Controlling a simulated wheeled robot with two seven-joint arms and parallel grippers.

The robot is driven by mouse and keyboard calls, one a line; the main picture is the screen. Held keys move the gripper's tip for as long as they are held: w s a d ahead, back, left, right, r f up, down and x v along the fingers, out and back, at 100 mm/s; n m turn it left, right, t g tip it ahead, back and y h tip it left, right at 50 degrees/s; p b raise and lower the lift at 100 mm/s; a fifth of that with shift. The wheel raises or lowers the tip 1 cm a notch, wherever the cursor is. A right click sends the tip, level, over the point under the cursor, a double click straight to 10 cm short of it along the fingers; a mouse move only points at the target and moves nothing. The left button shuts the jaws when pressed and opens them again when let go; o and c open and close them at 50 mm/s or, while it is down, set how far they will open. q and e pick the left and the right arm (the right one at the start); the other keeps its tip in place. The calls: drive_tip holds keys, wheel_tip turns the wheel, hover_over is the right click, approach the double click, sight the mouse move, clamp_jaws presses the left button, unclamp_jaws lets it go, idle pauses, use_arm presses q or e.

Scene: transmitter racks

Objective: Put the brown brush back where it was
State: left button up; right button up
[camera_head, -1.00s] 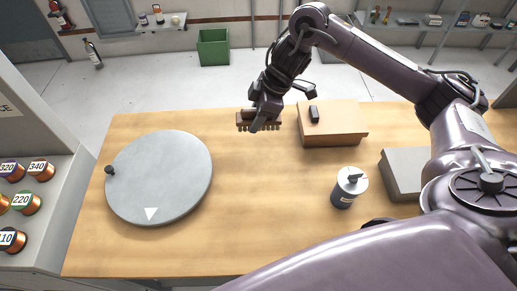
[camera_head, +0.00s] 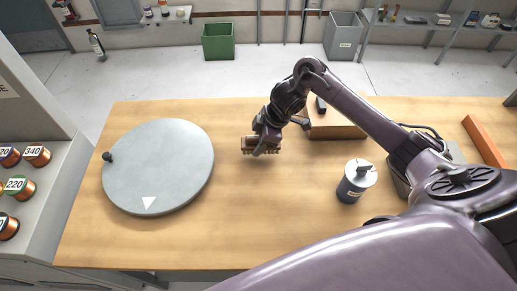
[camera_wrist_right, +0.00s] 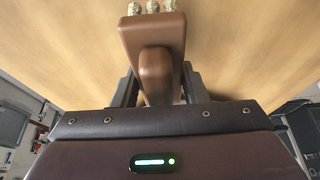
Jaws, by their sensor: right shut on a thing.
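The brown brush (camera_head: 250,146) is held by my right gripper (camera_head: 264,143) over the middle of the wooden table (camera_head: 250,220), right of the round grey turntable. In the right wrist view the brush (camera_wrist_right: 150,42) shows its brown back and handle between the fingers (camera_wrist_right: 155,85), with pale bristle tufts at its far end. In the head view the bristles point down; whether they touch the table I cannot tell. My left gripper is not in view.
The grey turntable (camera_head: 160,165) with a white triangle and dark knob fills the table's left. A brown box (camera_head: 340,125) with a dark item stands behind my right arm. A canister (camera_head: 355,182) stands front right, and an orange bar (camera_head: 484,142) lies far right. Labelled spools (camera_head: 18,186) sit at left.

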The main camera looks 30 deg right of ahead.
drive_tip(key=shift+f, duration=1.65)
drive_tip(key=shift+f, duration=0.1)
drive_tip(key=o, duration=0.9)
drive_tip(key=shift+o, duration=0.2)
drive_tip(key=p+v, duration=0.1)
drive_tip(key=v, duration=1.1)
drive_tip(key=shift+s+a, duration=0.1)
